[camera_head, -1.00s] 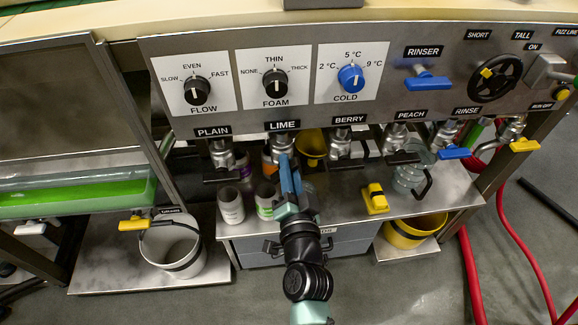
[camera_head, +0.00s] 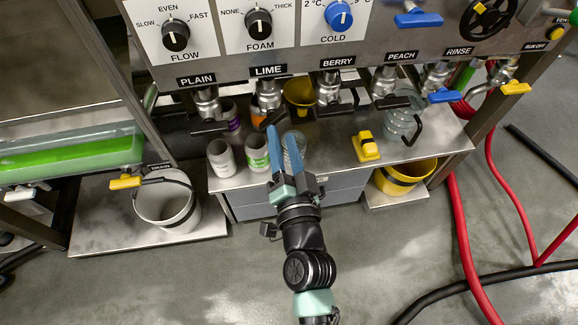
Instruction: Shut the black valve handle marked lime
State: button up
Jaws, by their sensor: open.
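The valve marked LIME (camera_head: 267,92) hangs under the panel, below its black label (camera_head: 269,71). Its black handle (camera_head: 272,119) shows as a dark bar at the valve's lower end, just past my fingertips, partly lost against an orange cup behind. My gripper (camera_head: 280,138) has two long blue fingers, apart and empty, pointing up toward the lime valve from below. I cannot tell whether a finger touches the handle.
The PLAIN valve (camera_head: 207,103) and BERRY valve (camera_head: 328,90) flank it, each with a black handle. A yellow block (camera_head: 366,147) sits to the right.

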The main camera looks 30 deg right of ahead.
jog(key=v, duration=0.6)
jog(key=shift+s, duration=0.15)
